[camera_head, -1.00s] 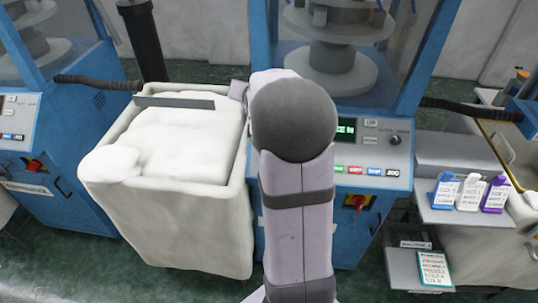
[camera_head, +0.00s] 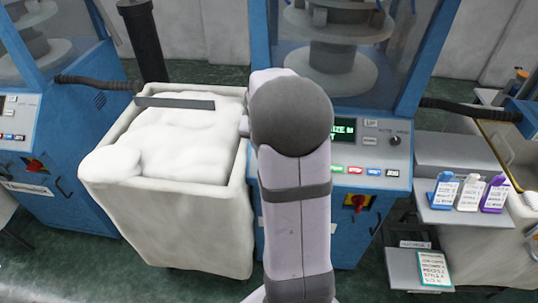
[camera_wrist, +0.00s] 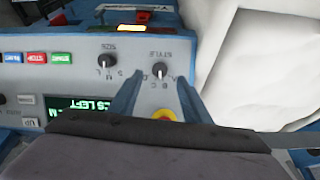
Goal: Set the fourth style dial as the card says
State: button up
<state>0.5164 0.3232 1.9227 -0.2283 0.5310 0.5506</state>
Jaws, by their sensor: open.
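The style dial (camera_wrist: 160,69) is a small black knob on the pale machine panel, with upside-down STYLE lettering above it and letters around it in the wrist view. Its pointer setting is too small to read surely. My gripper (camera_wrist: 161,77) is open, its two blue fingers reaching toward the dial from either side. I cannot tell whether they touch it. In the head view, my arm hides the gripper tips and this dial. The card (camera_head: 433,268) is white with a green border, low at right; its lines mention style, but the values are not surely legible.
The size dial (camera_wrist: 106,62) sits left of the style dial. A red-and-yellow stop knob (camera_wrist: 165,115) lies just below, between the fingers. Coloured buttons (camera_wrist: 36,58) and a green-text display (camera_wrist: 80,104) are nearby. A white fabric bin (camera_head: 200,225) stands left of the machine.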

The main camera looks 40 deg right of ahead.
jog(key=shift+p+x, duration=0.75)
jog(key=shift+x, duration=2.35)
jog(key=c, duration=1)
